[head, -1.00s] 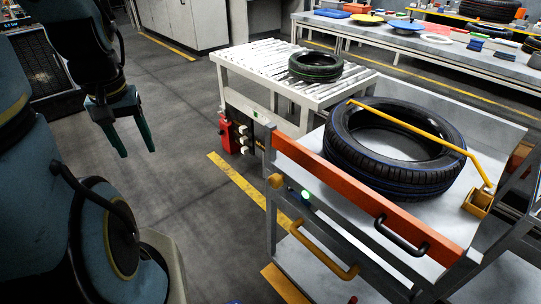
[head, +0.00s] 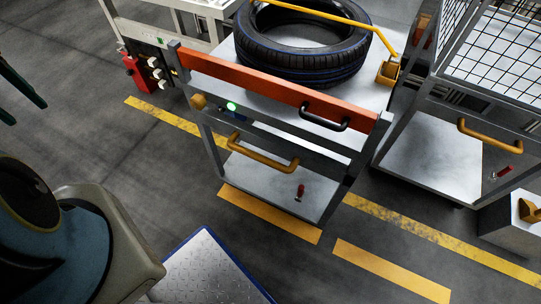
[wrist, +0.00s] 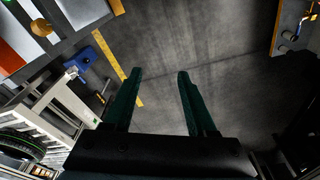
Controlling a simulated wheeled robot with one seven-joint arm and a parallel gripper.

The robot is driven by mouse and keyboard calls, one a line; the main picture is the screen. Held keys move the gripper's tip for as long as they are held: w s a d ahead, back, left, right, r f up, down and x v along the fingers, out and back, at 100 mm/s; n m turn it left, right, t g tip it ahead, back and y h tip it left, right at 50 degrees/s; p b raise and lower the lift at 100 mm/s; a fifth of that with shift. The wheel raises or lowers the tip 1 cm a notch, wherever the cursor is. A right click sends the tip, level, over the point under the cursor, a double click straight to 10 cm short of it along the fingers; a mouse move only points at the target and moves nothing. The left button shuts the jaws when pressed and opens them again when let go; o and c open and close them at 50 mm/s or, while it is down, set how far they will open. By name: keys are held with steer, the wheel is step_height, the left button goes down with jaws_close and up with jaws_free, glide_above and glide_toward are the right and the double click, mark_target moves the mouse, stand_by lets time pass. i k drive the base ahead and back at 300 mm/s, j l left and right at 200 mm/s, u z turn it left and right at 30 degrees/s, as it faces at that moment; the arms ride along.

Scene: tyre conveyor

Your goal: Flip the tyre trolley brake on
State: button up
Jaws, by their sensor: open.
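The tyre trolley (head: 322,215) stands ahead of me in the head view, with an orange top bar (head: 275,85) and a black tyre (head: 300,55) on its top deck. A small upright lever with a red grip (head: 300,191) stands on its lower deck near the right front; I cannot tell for certain that it is the brake, or its setting. My gripper (head: 29,114) shows at the left edge of the head view, well left of the trolley. In the wrist view my gripper (wrist: 160,72) is open, with bare floor between its green fingers.
A yellow handle (head: 262,155) and a green light (head: 231,106) are on the trolley's front. A second trolley (head: 430,150) with a mesh cage stands close at right. A red object (head: 137,75) is at upper left. Open floor with yellow stripes (head: 390,270) lies in front.

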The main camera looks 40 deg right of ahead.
mark_target(299, 198)
steer(key=k+l+z, duration=0.35)
steer(key=k+l, duration=1.15)
